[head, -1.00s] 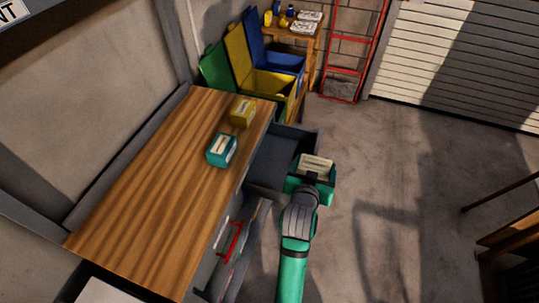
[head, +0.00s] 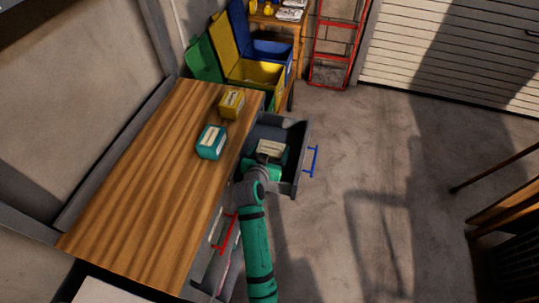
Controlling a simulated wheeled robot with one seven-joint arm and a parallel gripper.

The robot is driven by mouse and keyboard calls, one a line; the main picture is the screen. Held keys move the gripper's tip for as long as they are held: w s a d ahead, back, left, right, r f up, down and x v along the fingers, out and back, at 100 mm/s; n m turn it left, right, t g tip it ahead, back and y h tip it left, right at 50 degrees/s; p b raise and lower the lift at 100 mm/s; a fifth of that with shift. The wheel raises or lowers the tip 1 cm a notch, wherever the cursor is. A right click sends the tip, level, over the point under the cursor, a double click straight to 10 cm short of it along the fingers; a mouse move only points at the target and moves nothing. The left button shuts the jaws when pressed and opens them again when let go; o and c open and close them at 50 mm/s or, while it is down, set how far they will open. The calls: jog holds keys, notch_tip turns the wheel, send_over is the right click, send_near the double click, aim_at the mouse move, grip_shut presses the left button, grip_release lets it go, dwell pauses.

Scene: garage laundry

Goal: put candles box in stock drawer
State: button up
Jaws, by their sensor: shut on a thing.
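My gripper (head: 264,166) is shut on a small box with a pale top (head: 271,148), which I take to be the candles box; its label is too small to read. The gripper and box are over the inside of an open grey drawer with a blue handle (head: 292,178), which I take to be the stock drawer. The box is within the drawer's outline, but I cannot tell whether it touches the bottom. My gripper and wrist hide the box's near side and part of the drawer.
A teal box (head: 211,142) and a yellow box (head: 231,103) stand on the wooden worktop (head: 150,190). A red handle (head: 224,234) shows lower on the cabinet front. Coloured lidded bins (head: 257,75) stand beyond the worktop. The floor to the right is open.

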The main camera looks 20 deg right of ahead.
jog(key=shift+w+a+f, duration=0.1)
jog(key=shift+w+f, duration=0.1)
jog(key=shift+f, duration=1.6)
jog(key=shift+f, duration=0.2)
jog(key=shift+f, duration=0.1)
